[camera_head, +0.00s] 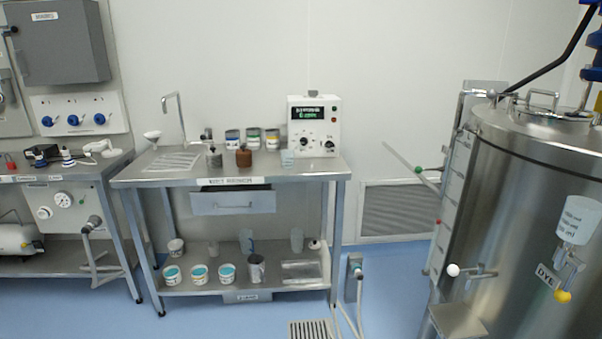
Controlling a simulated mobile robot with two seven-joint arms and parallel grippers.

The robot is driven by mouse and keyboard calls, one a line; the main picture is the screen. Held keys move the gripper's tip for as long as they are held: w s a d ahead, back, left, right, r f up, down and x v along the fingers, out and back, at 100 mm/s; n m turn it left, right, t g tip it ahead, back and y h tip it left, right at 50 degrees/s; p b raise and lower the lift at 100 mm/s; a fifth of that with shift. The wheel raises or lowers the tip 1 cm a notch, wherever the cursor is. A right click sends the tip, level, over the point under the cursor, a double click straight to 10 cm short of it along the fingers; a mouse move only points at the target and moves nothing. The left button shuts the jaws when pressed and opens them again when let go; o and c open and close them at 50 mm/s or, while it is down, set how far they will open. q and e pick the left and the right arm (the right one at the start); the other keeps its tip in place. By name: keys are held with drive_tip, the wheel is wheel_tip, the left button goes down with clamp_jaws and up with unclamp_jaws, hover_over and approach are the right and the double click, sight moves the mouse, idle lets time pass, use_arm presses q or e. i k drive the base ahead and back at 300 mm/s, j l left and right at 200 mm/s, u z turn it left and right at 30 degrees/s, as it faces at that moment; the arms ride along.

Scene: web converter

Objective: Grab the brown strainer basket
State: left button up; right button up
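A small brown, round, upright item (243,158) stands on the top of the steel table (320,168), right of a grey bottle (214,158). It is the only brown thing of this kind I can make out, but it is too small to tell for sure that it is the strainer basket. Neither of my grippers shows in the head view.
Several labelled tubs (232,138) and a white instrument (314,125) stand behind and right of it. A funnel (152,136) is at the table's left. A large steel tank (530,220) fills the right. Blue floor (200,320) is clear in front, apart from a drain grate (310,330).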

sight(243, 156)
drive_tip(key=i, duration=1.45)
